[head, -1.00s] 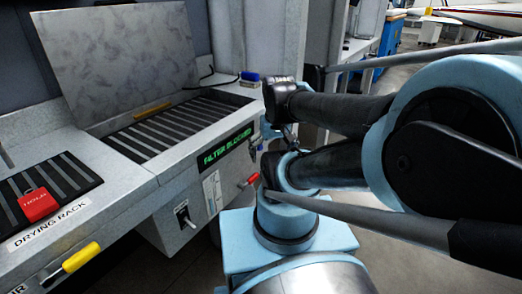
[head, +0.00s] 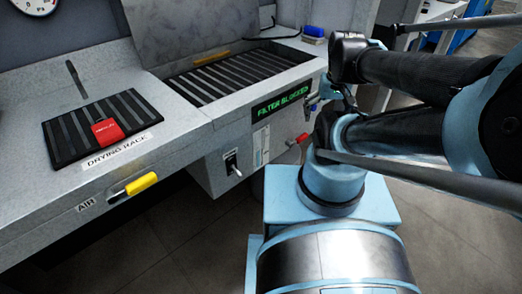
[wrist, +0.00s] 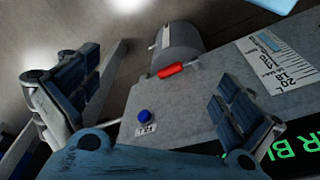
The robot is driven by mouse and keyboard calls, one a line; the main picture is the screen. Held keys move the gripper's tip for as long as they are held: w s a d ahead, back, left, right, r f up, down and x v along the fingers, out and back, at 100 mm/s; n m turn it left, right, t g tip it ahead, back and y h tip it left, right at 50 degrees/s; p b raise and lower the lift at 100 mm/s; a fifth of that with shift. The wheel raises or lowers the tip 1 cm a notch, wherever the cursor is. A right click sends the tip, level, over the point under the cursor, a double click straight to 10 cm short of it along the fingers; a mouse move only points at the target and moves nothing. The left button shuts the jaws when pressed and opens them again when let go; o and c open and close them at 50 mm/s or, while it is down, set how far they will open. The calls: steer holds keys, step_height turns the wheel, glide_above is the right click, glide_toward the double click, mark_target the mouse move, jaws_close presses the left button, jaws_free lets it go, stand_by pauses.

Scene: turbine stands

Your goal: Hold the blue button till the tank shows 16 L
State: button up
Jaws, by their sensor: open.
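In the wrist view the blue button (wrist: 144,116) sits on the grey panel, with a small label under it that I cannot read surely. The tank's scale strip (wrist: 275,58) shows at the upper right with 20 L and 18 marks; I cannot make out a level. My gripper (wrist: 160,98) is open and empty, with its two fingers wide apart on either side of the button in the picture.
A red handle (wrist: 171,71) lies beside a grey cylinder above the button. In the head view a green display (head: 280,102) reads FILTER BLOCKED. A red tag (head: 108,131) lies on the drying rack (head: 65,136). A yellow handle (head: 141,184) sticks out by AIR.

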jaws_close()
stand_by(0.4)
stand_by(1.2)
